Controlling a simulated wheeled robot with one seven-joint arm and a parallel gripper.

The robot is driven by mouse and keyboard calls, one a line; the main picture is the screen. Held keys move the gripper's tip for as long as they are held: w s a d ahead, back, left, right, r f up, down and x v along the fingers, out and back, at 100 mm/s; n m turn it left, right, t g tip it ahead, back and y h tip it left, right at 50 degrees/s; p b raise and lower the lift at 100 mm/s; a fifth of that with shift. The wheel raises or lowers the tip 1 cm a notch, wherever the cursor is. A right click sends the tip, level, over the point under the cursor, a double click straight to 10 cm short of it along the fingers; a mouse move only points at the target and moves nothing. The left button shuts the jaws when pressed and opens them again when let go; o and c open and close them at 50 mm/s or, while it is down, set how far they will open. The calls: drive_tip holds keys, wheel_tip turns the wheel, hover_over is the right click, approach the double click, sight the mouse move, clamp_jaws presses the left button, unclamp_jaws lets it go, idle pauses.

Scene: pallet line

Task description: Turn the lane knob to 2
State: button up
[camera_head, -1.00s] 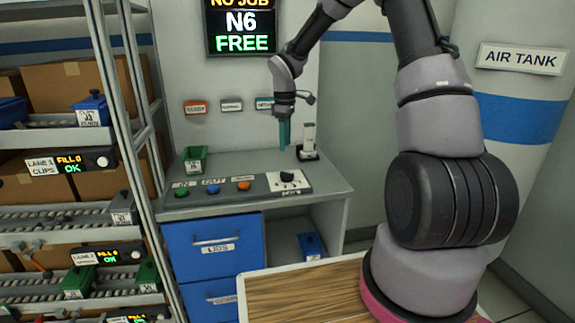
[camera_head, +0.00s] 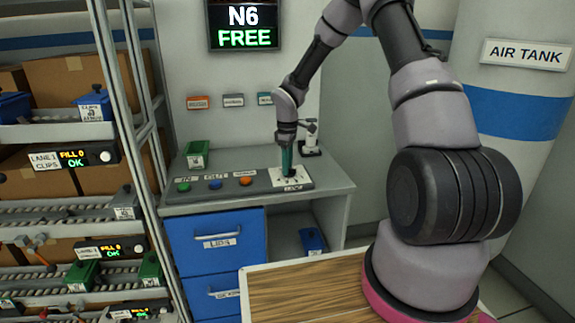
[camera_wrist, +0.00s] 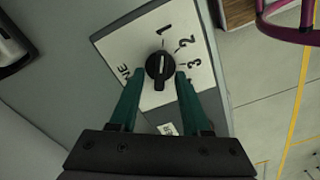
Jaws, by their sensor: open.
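The lane knob (camera_wrist: 160,68) is black and round with a raised bar and a white line on it. It sits on a white plate (camera_wrist: 205,62) printed with 1, 2, 3 and a partly hidden word ending in NE. In the head view my gripper (camera_head: 287,165) points down over the plate and hides the knob.
A green bin (camera_head: 196,155) and a small white-and-black device (camera_head: 310,138) stand behind on the desk. A shelf rack (camera_head: 130,100) stands at left. The screen (camera_head: 243,25) reads N6 FREE.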

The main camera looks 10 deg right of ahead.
clamp_jaws()
drive_tip(key=m, duration=0.3)
drive_tip(key=shift+m, duration=0.4)
drive_tip(key=shift+w+d+m, duration=0.1)
drive_tip(key=shift+d+m, duration=0.05)
drive_tip(key=shift+m, duration=1.85)
unclamp_jaws()
drive_tip(key=shift+r, duration=0.1)
